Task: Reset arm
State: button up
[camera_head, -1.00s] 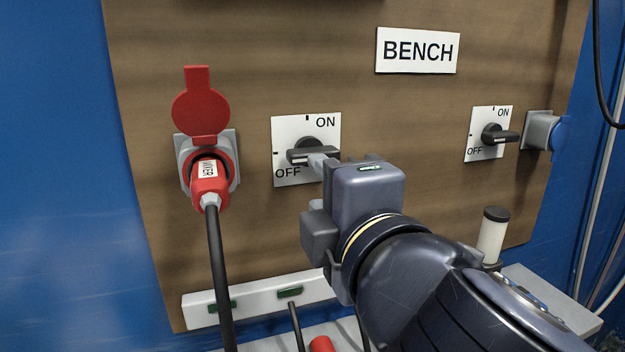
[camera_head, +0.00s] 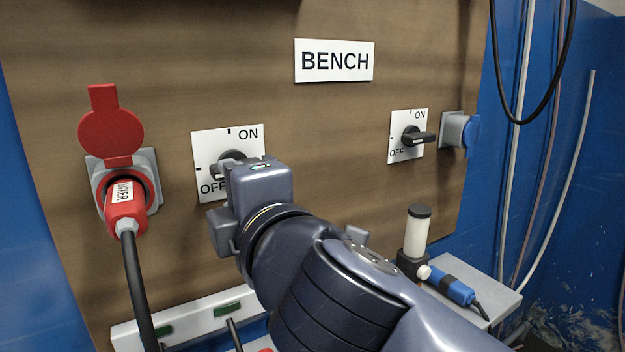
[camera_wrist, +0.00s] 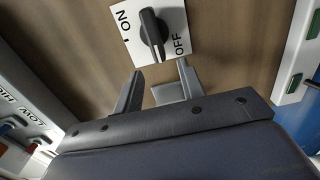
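My gripper (camera_wrist: 160,85) shows in the wrist view with its two fingers spread apart and nothing between them. The tips are just short of the left rotary switch (camera_wrist: 153,33), a black knob on a white ON/OFF plate, and appear apart from it. In the head view my gripper's body covers the lower right of that switch (camera_head: 232,160), and its fingers are hidden. The knob handle lies toward the OFF side.
A red plug (camera_head: 124,205) sits in a socket left of the switch, its cable hanging down. A second ON/OFF switch (camera_head: 412,140) and a blue-capped socket (camera_head: 457,130) are at right. Below them, a grey shelf (camera_head: 500,300) holds a white cylinder (camera_head: 416,232) and a blue-black tool (camera_head: 450,286).

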aim_at(221, 175)
jog(key=x, duration=0.5)
jog(key=shift+w+a, duration=0.1)
jog(key=shift+w, duration=0.25)
